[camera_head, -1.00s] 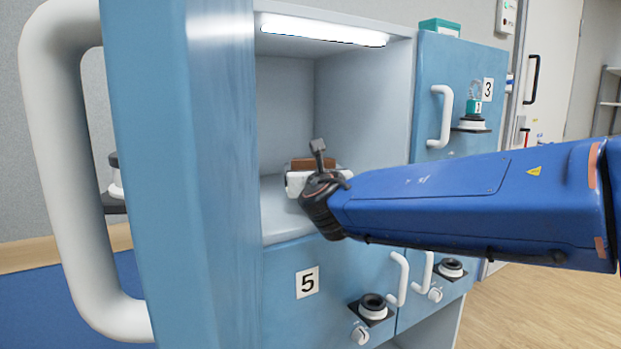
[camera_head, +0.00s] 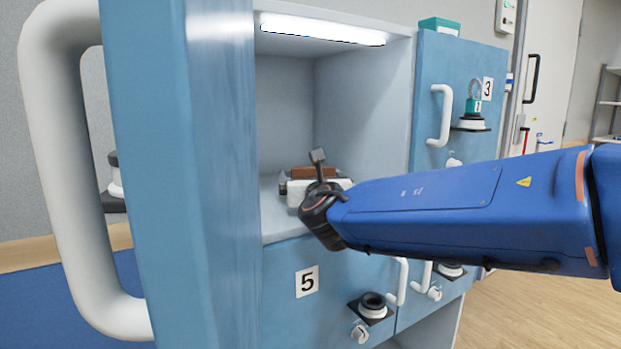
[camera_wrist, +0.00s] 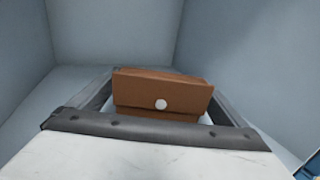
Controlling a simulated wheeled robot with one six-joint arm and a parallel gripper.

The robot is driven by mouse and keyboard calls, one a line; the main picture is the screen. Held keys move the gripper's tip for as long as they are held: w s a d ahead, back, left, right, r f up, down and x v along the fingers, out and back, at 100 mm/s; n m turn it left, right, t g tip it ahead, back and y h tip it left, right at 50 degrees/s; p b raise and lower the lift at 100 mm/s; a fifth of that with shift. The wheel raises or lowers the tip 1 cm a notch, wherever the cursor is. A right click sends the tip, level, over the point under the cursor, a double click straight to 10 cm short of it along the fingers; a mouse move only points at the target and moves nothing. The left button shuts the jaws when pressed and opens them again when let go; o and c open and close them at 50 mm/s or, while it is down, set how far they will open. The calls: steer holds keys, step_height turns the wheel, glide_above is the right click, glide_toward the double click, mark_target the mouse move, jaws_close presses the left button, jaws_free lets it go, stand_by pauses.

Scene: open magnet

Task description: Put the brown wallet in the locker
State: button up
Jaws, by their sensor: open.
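The brown wallet (camera_wrist: 163,92), with a round white snap, sits inside the open locker compartment, between the fingers of my gripper (camera_wrist: 165,100) in the wrist view. In the head view only a strip of the wallet (camera_head: 314,173) shows above my gripper (camera_head: 318,184), whose white body and wrist hide the rest. My gripper is open, with grey fingers to either side of the wallet. The locker (camera_head: 363,110) has pale grey inner walls and a lit strip along its top. Whether the wallet touches the shelf is hidden.
The open blue locker door (camera_head: 160,150) with a large white handle (camera_head: 62,150) stands close on the left. Closed door 5 (camera_head: 320,270) lies below and door 3 (camera_head: 460,100) to the right. A green box (camera_head: 440,26) sits on top. The compartment above the wallet is clear.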

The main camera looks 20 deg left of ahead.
steer(key=v, duration=1.2)
steer(key=shift+r, duration=0.1)
